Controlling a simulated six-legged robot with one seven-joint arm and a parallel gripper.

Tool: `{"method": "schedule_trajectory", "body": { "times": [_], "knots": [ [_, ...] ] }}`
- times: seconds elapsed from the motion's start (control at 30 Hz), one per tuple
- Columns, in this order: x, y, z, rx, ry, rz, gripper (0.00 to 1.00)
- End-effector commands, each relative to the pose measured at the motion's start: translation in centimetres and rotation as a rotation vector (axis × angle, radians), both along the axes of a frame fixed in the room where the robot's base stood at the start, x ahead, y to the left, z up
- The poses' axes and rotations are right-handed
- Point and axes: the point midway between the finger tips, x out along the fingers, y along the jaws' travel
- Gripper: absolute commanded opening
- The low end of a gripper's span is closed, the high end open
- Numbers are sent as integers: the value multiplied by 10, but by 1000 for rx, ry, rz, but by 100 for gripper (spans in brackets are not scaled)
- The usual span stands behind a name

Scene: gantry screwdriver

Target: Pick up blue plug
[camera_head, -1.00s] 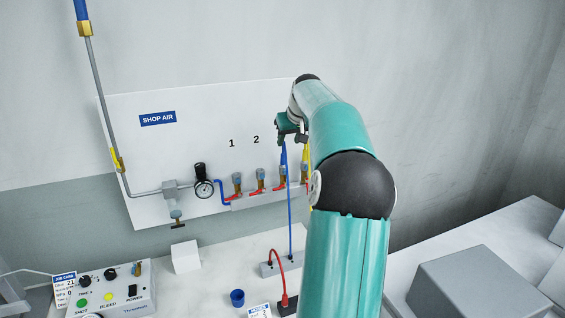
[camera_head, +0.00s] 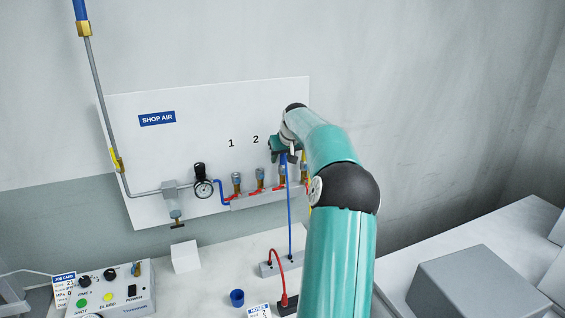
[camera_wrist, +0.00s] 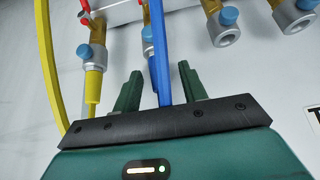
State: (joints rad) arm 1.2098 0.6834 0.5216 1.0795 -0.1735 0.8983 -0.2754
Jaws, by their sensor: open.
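The blue plug (camera_head: 283,160) stands upright on the panel at one of the valve outlets, with a thin blue hose running down from it. In the wrist view the blue plug (camera_wrist: 158,60) runs between the two green fingers of my gripper (camera_wrist: 160,72). The fingers are open, one on each side of it, with visible gaps. In the head view my gripper (camera_head: 285,147) is at the upper part of the plug and partly hides it.
A yellow plug (camera_wrist: 93,90) with a yellow hose is at the neighbouring outlet, close to the left finger. Several brass valves with red levers (camera_head: 237,184) line the panel (camera_head: 200,115). A blue cup (camera_head: 237,298) and a white block (camera_head: 186,257) stand on the bench below.

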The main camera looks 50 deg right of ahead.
Motion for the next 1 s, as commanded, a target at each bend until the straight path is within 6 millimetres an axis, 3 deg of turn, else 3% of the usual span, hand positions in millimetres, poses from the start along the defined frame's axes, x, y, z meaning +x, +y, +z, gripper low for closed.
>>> {"method": "schedule_trajectory", "body": {
  "times": [0.03,0.23,0.67,0.83,1.0],
  "knots": [
    [0,0,0,0,0,0,40],
    [0,0,0,1,1,0,1],
    [0,0,3,-1,0,-1,0],
    [0,0,14,-2,0,0,0],
    [-3,4,39,-4,0,0,0]
  ]
}}
